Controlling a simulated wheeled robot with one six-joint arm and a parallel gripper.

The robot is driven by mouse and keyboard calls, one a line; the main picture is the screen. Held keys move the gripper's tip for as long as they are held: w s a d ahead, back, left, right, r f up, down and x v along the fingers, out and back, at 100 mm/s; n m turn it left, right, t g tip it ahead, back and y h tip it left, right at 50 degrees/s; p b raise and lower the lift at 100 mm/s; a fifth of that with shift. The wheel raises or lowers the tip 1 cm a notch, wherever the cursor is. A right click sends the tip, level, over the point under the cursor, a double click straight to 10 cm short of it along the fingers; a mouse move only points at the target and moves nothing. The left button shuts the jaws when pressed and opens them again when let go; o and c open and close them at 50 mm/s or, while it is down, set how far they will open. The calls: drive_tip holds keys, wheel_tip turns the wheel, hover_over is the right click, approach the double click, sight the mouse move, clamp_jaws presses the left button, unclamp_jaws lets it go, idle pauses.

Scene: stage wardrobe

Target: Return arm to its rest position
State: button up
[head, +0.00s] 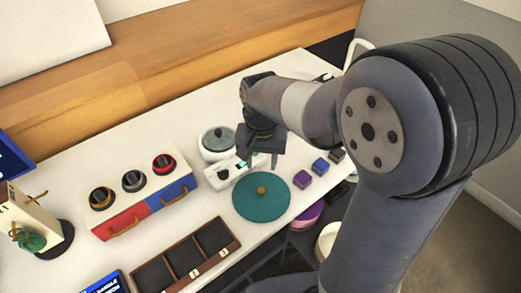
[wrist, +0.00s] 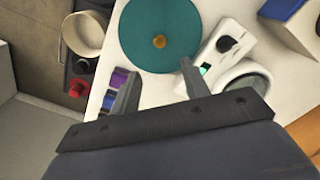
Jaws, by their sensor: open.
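My gripper (head: 262,158) is open and empty, held above the white table (head: 85,160), with its fingers pointing down. In the head view it hangs over a white device with a dark knob and a green part (head: 222,174), and partly hides it. In the wrist view the two fingers (wrist: 158,92) stand apart with nothing between them. The white device (wrist: 236,47) lies just beyond the right finger there. My arm reaches from the right of the head view across the table's right end.
A teal disc with an orange knob (head: 262,200) lies in front of the gripper. A white pot (head: 217,142) stands behind. Small purple, blue and dark blocks (head: 320,167) sit to the right. A red and blue drawer box (head: 133,222) and an open compartment case (head: 233,240) are left.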

sight(262, 190)
wheel_tip(262, 190, down, 12)
drive_tip(key=shift+s+f+b, duration=0.1)
drive_tip(key=shift+f+b, duration=0.15)
drive_tip(key=shift+b, duration=0.45)
wheel_tip(262, 190, up, 2)
drive_tip(key=shift+r, duration=0.65)
drive_tip(key=shift+f, duration=0.1)
